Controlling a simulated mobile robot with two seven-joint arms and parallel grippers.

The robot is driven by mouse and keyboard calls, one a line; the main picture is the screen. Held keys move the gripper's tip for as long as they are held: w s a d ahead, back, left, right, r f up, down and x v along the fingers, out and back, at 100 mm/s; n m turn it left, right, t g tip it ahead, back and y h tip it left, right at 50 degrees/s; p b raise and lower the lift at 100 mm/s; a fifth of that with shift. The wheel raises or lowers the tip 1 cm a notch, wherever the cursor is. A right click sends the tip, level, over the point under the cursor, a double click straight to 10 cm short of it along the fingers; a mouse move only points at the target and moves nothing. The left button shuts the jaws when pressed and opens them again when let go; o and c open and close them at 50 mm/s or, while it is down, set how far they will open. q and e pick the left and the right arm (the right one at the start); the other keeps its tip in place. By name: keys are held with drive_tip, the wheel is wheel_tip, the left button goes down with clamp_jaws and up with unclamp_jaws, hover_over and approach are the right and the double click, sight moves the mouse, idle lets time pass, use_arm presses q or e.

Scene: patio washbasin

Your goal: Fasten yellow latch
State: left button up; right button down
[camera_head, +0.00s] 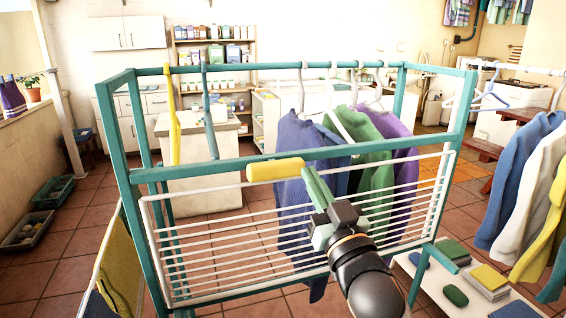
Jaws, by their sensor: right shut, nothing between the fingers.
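A yellow, rounded, bar-shaped piece (275,169), which looks like the yellow latch, lies level at the top edge of a white wire panel (215,245). The panel hangs on the near side of a teal drying rack (125,160), just below its middle rail. My right gripper (310,174) comes up from the lower right. Its green fingers are shut and empty, with their tips close to the right end of the yellow piece. I cannot tell whether they touch it. My left gripper is not in view.
Blue, green and purple garments (296,134) hang on hangers inside the rack behind my right gripper. A yellow strip (174,120) hangs from the top rail at left. More clothes (525,165) hang at right above a low white shelf (460,305) with folded cloths.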

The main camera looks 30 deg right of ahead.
drive_tip(key=shift+s+d+r, duration=0.1)
drive_tip(key=shift+s+r, duration=0.05)
drive_tip(key=shift+r, duration=0.1)
wheel_tip(320, 180, up, 4)
drive_tip(key=p, duration=0.3)
hover_over(295, 162)
drive_tip(key=shift+s+a+f+b, duration=0.15)
drive_tip(key=shift+s+f+b, duration=0.05)
drive_tip(key=shift+f, duration=0.6)
drive_tip(key=shift+s+a+f+b, duration=0.15)
drive_tip(key=shift+f+b, duration=0.1)
drive_tip(key=shift+f, duration=0.55)
drive_tip(key=shift+s+a+f+b, duration=0.15)
drive_tip(key=shift+s+f+b, duration=0.05)
drive_tip(key=shift+f, duration=0.6)
